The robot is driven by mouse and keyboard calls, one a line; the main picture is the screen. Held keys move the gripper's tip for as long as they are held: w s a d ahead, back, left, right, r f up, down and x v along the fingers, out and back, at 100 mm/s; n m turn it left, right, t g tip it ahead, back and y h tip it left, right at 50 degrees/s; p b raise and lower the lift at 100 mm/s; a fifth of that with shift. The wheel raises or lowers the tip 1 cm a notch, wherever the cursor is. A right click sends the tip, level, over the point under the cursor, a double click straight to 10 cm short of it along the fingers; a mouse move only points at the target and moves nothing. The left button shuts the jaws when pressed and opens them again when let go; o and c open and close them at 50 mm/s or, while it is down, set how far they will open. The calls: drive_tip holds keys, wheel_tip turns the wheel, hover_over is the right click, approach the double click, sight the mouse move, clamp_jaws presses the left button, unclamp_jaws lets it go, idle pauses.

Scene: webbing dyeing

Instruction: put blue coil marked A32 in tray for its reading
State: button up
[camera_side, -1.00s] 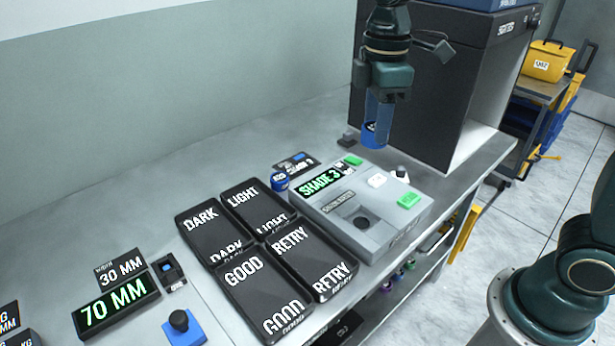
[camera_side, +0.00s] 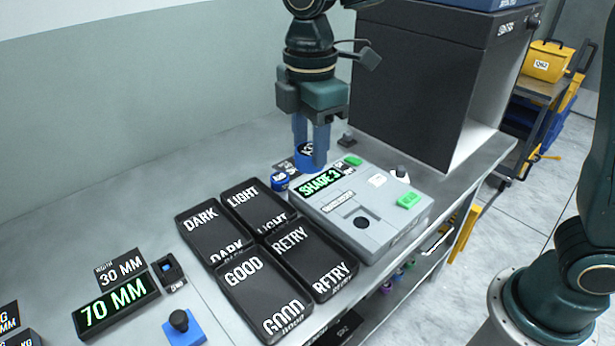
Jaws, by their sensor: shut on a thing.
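My gripper (camera_side: 311,150) is shut on a blue coil (camera_side: 308,158), held above the back edge of the grey shade meter. Part of the coil's white marking shows between the fingers, but I cannot read it in full. The meter's display (camera_side: 321,184) reads SHADE 3. Several black trays lie left of the meter: DARK (camera_side: 203,238), LIGHT (camera_side: 245,190), RETRY (camera_side: 322,295) and GOOD (camera_side: 240,298). All the trays look empty.
A second small blue coil (camera_side: 280,181) stands by the meter's back left corner, near a dark card. A display (camera_side: 117,304) reads 70 MM, with a 30 MM card behind it. A blue block with a black knob (camera_side: 182,328) sits in front. A large dark cabinet (camera_side: 420,80) stands behind.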

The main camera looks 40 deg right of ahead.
drive_tip(key=s+a+f+n, duration=0.1)
drive_tip(key=a+n, duration=0.3)
drive_tip(key=a, duration=0.9)
hover_over(263, 293)
wheel_tip(263, 293, down, 16)
drive_tip(key=shift+f, duration=0.1)
drive_tip(key=shift+f, duration=2.1)
drive_tip(key=shift+f, duration=0.15)
drive_tip(key=o, duration=1)
drive_tip(key=shift+o, duration=0.2)
wheel_tip(263, 293, up, 12)
